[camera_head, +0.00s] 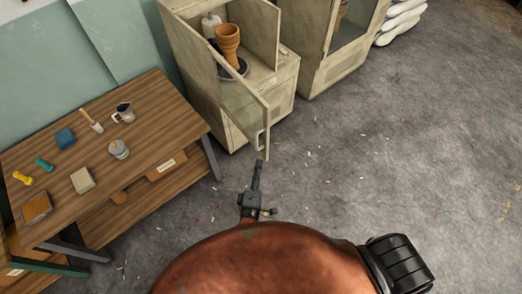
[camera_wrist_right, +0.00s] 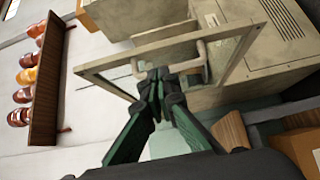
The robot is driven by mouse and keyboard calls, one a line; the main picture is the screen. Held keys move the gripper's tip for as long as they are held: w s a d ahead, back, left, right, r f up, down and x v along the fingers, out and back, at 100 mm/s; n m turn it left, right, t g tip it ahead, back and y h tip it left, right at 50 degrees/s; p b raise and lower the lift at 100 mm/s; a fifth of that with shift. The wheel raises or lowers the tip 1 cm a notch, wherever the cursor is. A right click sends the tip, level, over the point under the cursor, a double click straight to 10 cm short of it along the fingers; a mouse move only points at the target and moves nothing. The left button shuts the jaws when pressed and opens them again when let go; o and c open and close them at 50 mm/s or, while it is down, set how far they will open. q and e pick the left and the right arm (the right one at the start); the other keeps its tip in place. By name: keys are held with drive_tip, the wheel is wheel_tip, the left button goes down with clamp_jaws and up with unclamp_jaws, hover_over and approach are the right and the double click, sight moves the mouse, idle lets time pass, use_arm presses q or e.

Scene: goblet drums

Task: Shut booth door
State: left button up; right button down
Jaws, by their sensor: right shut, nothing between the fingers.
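The booth (camera_head: 283,82) is a beige cabinet against the back wall. Its framed glass door (camera_head: 239,100) stands open, swung out toward me. An orange-brown goblet drum (camera_head: 228,42) stands inside on a dark round base. My right gripper (camera_head: 259,164) is shut and empty near the door's free lower end. In the right wrist view, the shut fingertips (camera_wrist_right: 157,73) are close to the door frame (camera_wrist_right: 95,72) and beside its bar handle (camera_wrist_right: 203,64); I cannot tell whether they touch. My left gripper is not in view.
A wooden table (camera_head: 135,149) with several small items stands left of the booth. Another beige cabinet (camera_head: 334,68) stands to its right, with white sacks (camera_head: 400,20) beyond. The grey floor (camera_head: 400,150) to the right is open, with small scattered debris.

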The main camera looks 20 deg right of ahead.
approach(264, 135)
drive_tip(key=x, duration=0.4)
drive_tip(key=shift+w+d+r, duration=0.15)
drive_tip(key=shift+w+d, duration=0.05)
drive_tip(key=shift+w, duration=0.05)
drive_tip(key=shift+w+d, duration=0.25)
drive_tip(key=shift+w, duration=0.2)
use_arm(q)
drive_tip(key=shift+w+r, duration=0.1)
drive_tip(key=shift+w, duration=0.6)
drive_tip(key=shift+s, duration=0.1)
use_arm(e)
drive_tip(key=shift+d, duration=0.1)
